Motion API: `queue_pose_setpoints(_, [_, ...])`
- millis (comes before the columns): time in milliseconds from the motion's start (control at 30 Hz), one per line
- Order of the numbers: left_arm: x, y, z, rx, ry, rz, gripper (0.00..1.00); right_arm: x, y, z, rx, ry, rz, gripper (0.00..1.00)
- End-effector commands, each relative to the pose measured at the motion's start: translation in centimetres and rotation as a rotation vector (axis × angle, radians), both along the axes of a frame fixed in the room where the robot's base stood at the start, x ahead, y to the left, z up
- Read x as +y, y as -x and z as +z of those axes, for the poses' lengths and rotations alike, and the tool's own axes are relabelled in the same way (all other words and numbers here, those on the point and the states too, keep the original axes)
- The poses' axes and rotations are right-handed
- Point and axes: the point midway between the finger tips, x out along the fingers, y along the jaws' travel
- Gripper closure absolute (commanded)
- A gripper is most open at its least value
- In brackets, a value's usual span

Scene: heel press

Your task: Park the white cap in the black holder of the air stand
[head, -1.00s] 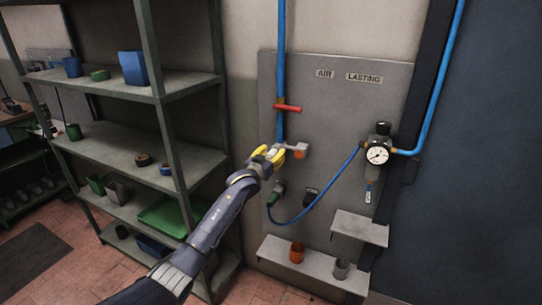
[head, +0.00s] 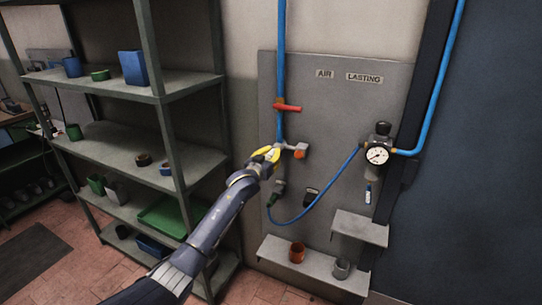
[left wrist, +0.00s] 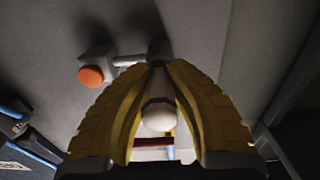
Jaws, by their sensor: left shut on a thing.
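My left gripper (head: 268,155) is in front of the grey air panel, just left of a grey fitting with an orange end (head: 299,154). In the left wrist view the yellow fingers (left wrist: 160,95) are shut on the white cap (left wrist: 159,115), whose rounded end shows between them. A small black piece (head: 311,196), which looks like the black holder, is on the panel lower right of the gripper. It is too small to see inside. My right gripper is not in view.
A red handle (head: 288,107) sits on the blue pipe above. A ledge below holds an orange cup (head: 297,252) and a grey cup (head: 341,268). A shelf rack (head: 170,90) stands left.

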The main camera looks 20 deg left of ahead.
Motion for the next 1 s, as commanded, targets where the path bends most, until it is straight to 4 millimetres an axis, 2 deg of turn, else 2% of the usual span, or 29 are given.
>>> queue_pose_setpoints(267, [0.1,0.2,0.0,0.0,0.0,0.0,1.0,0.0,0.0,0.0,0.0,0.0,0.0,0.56])
queue_pose_setpoints(1000, [0.4,2.7,0.0,-0.001,0.0,0.0,1.0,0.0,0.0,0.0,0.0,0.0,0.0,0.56])
